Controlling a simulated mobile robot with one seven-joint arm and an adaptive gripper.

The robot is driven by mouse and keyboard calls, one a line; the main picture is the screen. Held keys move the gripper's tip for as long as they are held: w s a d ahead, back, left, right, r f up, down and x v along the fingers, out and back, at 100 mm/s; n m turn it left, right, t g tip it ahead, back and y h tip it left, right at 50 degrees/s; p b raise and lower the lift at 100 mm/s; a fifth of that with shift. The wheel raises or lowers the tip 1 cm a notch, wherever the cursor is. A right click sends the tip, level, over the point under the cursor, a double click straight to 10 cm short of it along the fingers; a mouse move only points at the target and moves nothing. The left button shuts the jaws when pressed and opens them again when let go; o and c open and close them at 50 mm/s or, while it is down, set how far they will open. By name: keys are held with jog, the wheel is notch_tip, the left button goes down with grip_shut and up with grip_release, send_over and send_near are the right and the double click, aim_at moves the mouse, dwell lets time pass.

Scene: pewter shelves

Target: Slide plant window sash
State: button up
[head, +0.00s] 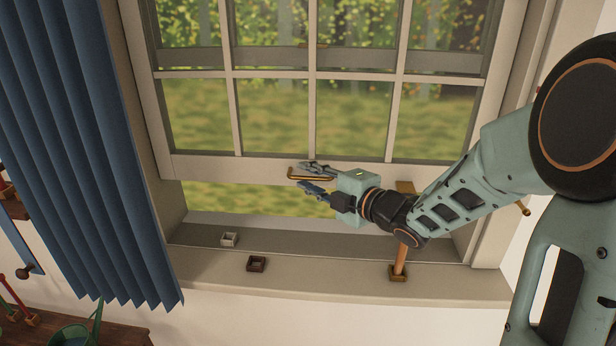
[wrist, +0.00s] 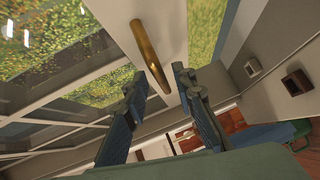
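The white window sash (head: 230,168) has divided panes and stands partly raised, with an open gap under its bottom rail. A brass bar handle (head: 296,177) is on the bottom rail; it also shows in the wrist view (wrist: 150,52). My gripper (head: 308,178) is at the handle, reaching in from the right. Its blue fingers are apart in the wrist view (wrist: 165,85), with the handle beyond and between the tips. I cannot tell whether a finger touches it. No plant shows clearly in either view.
An orange-brown stick (head: 400,262) stands between the sill (head: 330,277) and the sash at right, partly behind my arm. A pale small square holder (head: 229,239) and a dark one (head: 257,263) sit on the sill. A blue curtain (head: 85,150) hangs at left.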

jog(key=v, duration=1.1)
jog(key=shift+s+d, duration=0.2)
jog(key=shift+s, duration=0.1)
jog(key=shift+w+r, duration=0.1)
